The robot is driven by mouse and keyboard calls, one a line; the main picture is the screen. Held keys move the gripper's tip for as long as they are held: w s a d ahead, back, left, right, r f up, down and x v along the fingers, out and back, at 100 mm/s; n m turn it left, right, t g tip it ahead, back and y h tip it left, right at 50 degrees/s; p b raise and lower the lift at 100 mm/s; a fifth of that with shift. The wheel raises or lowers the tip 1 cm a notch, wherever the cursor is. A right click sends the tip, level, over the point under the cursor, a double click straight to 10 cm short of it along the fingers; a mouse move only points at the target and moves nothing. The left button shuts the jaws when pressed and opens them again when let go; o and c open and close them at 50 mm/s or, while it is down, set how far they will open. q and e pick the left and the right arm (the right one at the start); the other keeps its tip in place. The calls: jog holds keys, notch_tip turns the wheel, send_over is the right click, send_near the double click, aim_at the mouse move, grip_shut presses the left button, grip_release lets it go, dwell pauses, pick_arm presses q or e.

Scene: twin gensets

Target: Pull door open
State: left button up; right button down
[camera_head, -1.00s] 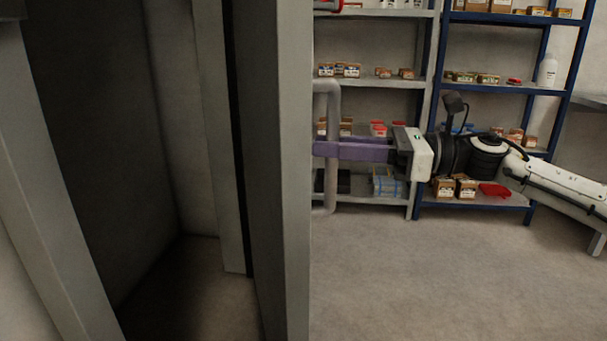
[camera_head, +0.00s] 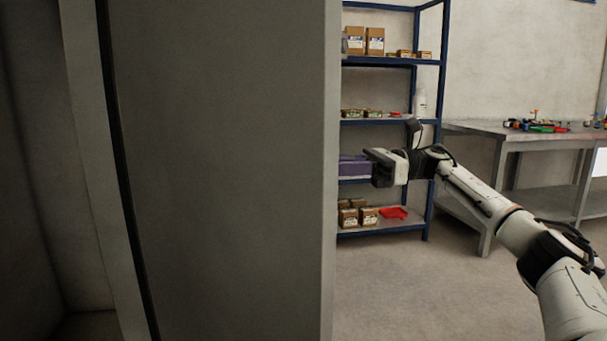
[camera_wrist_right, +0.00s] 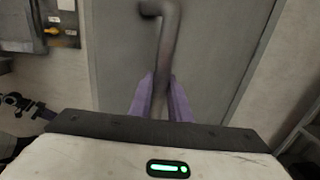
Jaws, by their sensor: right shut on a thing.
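The grey door (camera_head: 220,170) stands ajar and fills the middle of the head view. The dark doorway opening shows to its left. In the right wrist view, the door (camera_wrist_right: 205,50) carries a grey tubular handle (camera_wrist_right: 165,50). My right gripper (camera_wrist_right: 160,97) has its purple fingers on both sides of the handle's upright bar, shut on it. In the head view my right gripper (camera_head: 353,166) reaches behind the door's right edge, so its fingertips and the handle are hidden there. My left gripper is not in view.
A blue shelf rack (camera_head: 428,170) with boxes stands behind my right gripper. A grey workbench (camera_head: 480,128) with small coloured items is at the right. Bare floor (camera_head: 430,290) lies right of the door. A wall panel (camera_wrist_right: 55,25) shows in the wrist view.

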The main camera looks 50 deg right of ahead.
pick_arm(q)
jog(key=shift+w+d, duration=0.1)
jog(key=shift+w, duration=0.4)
pick_arm(e)
jog(key=shift+w+d+r, duration=0.1)
jog(key=shift+w+d, duration=0.05)
jog(key=shift+d, duration=0.6)
jog(key=c, duration=1.6)
grip_release()
jog(key=shift+w+a, duration=0.1)
jog(key=shift+a, duration=0.05)
jog(key=shift+c, duration=0.2)
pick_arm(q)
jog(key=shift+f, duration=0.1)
